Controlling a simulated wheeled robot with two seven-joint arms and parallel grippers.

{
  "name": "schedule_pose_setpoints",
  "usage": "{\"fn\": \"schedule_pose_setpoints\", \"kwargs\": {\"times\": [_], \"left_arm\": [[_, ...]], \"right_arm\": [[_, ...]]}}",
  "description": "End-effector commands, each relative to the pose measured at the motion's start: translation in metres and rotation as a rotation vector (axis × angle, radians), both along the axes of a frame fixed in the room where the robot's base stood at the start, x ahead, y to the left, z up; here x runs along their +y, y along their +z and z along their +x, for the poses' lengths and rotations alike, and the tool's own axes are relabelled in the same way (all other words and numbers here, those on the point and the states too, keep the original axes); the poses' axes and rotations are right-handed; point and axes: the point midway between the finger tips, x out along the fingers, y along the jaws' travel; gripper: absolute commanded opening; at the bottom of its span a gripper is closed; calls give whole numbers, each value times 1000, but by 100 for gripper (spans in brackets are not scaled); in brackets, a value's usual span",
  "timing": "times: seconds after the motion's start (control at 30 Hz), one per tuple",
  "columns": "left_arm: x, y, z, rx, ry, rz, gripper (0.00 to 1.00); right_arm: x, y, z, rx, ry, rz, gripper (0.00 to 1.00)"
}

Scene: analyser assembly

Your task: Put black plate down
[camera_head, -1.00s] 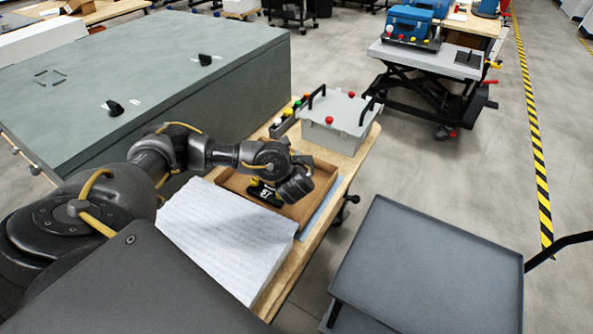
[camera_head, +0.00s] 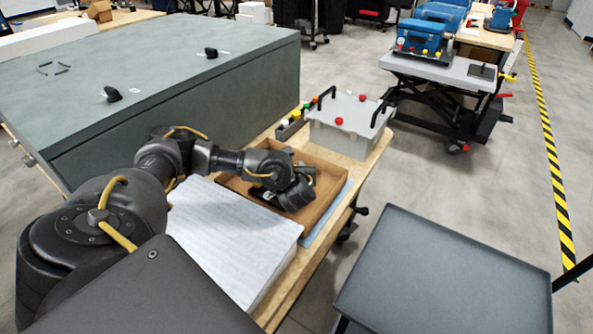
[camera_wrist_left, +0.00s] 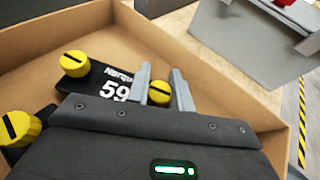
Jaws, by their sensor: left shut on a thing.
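The black plate (camera_wrist_left: 90,80) carries white lettering with "59" and yellow knobs, and shows inside the cardboard box (camera_wrist_left: 200,55) in the left wrist view. In the head view only a dark sliver of the plate (camera_head: 262,193) shows, beside my left gripper (camera_head: 303,174). The gripper's grey fingers (camera_wrist_left: 163,85) are shut on the plate, with one yellow knob between them. The gripper is low, inside the walls of the box (camera_head: 330,172). Whether the plate touches the box floor cannot be told. My right gripper is out of view.
A white foam-like slab (camera_head: 235,240) lies in front of the box on the wooden table (camera_head: 375,155). A grey case with black handles (camera_head: 345,125) stands behind it. A large grey-green cabinet (camera_head: 150,75) is left; an empty dark tray (camera_head: 445,275) is right.

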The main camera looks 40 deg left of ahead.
Motion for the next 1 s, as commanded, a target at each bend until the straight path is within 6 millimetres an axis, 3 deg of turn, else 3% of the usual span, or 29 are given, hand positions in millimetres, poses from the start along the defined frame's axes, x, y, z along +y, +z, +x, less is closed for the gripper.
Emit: {"fn": "schedule_pose_setpoints", "kwargs": {"times": [0.27,0.3,0.43,0.8,1.0], "left_arm": [[-1,-3,1,0,-1,0,0],[-1,-1,1,0,-2,0,27],[-1,-1,1,0,-2,0,44],[-2,4,0,1,-4,0,44],[-23,15,-23,4,-6,-4,44]], "right_arm": [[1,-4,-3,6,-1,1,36],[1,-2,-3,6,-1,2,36],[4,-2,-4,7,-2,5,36],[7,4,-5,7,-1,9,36],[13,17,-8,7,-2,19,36]]}}
